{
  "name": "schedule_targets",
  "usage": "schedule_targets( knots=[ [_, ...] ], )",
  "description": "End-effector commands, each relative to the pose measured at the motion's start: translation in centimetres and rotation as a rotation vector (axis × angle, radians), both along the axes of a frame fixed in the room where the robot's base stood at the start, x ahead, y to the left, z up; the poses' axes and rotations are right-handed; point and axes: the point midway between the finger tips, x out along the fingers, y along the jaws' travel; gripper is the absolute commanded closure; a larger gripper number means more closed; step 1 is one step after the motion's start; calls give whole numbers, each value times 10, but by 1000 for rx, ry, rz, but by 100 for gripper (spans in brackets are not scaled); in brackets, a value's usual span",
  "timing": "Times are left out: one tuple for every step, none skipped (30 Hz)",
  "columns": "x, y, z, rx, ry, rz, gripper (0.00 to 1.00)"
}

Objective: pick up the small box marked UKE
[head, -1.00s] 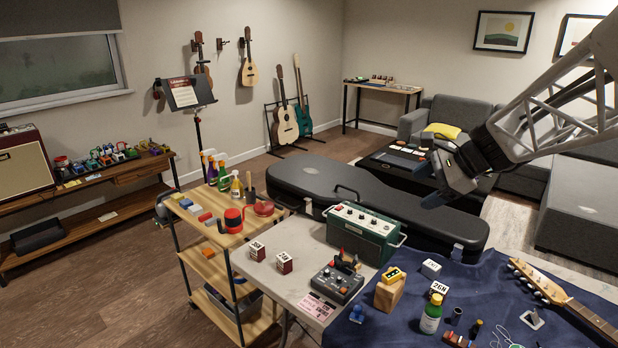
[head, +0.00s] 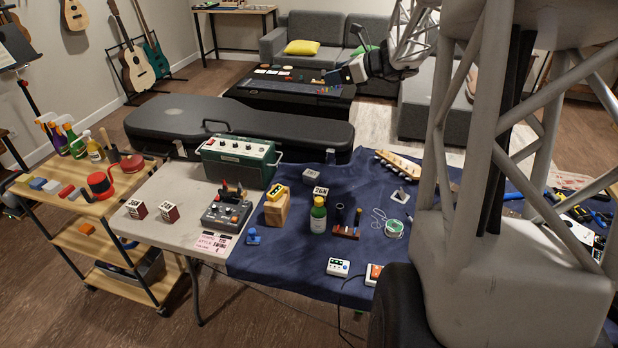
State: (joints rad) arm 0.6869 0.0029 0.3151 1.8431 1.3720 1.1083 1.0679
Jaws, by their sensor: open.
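I cannot read the mark UKE on any box. Two small white-and-dark-red boxes stand on the bare left part of the table, a left one (head: 136,209) and a right one (head: 169,212); their black top letters are too small to read surely. Another small white box (head: 320,194) with black marks on top stands behind the green bottle on the blue cloth. A pale grey box (head: 291,180) lies just left of it, its mark unclear. My gripper (head: 338,76) is open, high up at the back, far from all these boxes. No held object shows.
A green amplifier (head: 238,162) and a black guitar case (head: 255,128) stand behind the boxes. My arm's column blocks the right side.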

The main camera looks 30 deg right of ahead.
Motion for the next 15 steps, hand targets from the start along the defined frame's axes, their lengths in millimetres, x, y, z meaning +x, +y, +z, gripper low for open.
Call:
schedule_targets(
  knots=[
    [1, -7, -1, 14, 1, -15, 28],
    [2, -11, -2, 23, 0, -23, 28],
    [2, -12, -7, 31, 1, -30, 28],
    [2, -11, -15, 30, 3, -27, 28],
    [2, -11, -22, 29, 2, -26, 28],
    [2, -11, -31, 30, 4, -26, 28],
    [2, -11, -38, 29, 3, -26, 28],
    [2, -11, -44, 29, 3, -26, 28],
    [2, -11, -53, 29, 3, -26, 28],
    [2, -11, -59, 27, 2, -26, 28],
    [2, -10, -65, 28, 2, -27, 28],
    [2, -10, -75, 27, 2, -25, 28],
    [2, -10, -82, 28, 3, -26, 28],
    [2, -10, -90, 28, 4, -26, 28],
    [2, -10, -101, 29, 3, -25, 28]
  ],
)
